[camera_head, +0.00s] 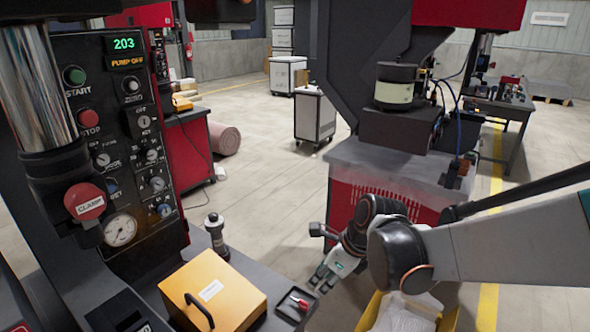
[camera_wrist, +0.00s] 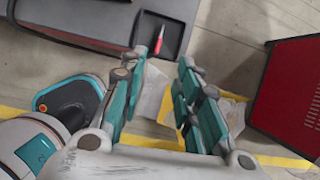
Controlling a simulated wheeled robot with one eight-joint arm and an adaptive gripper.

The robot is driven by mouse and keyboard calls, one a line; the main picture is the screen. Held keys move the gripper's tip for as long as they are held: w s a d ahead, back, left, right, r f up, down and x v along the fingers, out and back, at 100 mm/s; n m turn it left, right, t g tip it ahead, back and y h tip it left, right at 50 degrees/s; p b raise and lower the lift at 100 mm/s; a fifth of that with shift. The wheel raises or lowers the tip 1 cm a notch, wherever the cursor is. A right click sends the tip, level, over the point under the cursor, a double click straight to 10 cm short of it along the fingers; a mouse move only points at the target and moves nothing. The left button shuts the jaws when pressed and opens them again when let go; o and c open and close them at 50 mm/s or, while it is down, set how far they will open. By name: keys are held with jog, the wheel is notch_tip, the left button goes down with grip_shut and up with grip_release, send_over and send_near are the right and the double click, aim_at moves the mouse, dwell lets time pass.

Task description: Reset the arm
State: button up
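My arm reaches in from the right edge of the head view. My gripper (camera_head: 325,276) hangs at its end, beside the right end of the dark bench. In the wrist view, the two teal-and-grey fingers of my gripper (camera_wrist: 161,64) stand apart with nothing held between them. Floor and pale plastic show through the gap. A small dark tray (camera_head: 287,313) with a red-handled item (camera_head: 299,302) lies just left of the gripper in the head view. The tray (camera_wrist: 177,40) and the red item (camera_wrist: 159,40) show beyond the fingers in the wrist view.
A yellow case (camera_head: 225,285) and a dark cylindrical part (camera_head: 215,235) stand on the bench. A control panel (camera_head: 120,130) rises at left. A yellow bin (camera_head: 447,318) with clear plastic sits below my arm. A red machine base (camera_head: 340,195) stands behind. Floor between is open.

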jog(key=s+d+r+n+t+h, duration=0.2)
jog(key=s+d+r+n, duration=0.2)
jog(key=s+n, duration=0.4)
jog(key=s+d+r+n+t+h, duration=0.1)
jog(key=s+d+r+n, duration=0.4)
jog(key=n, duration=1.2)
jog(key=s+d+t, duration=0.1)
jog(key=s, duration=0.2)
jog(key=shift+d+r+h, duration=0.2)
jog(key=shift+r+h, duration=0.05)
jog(key=shift+h, duration=0.15)
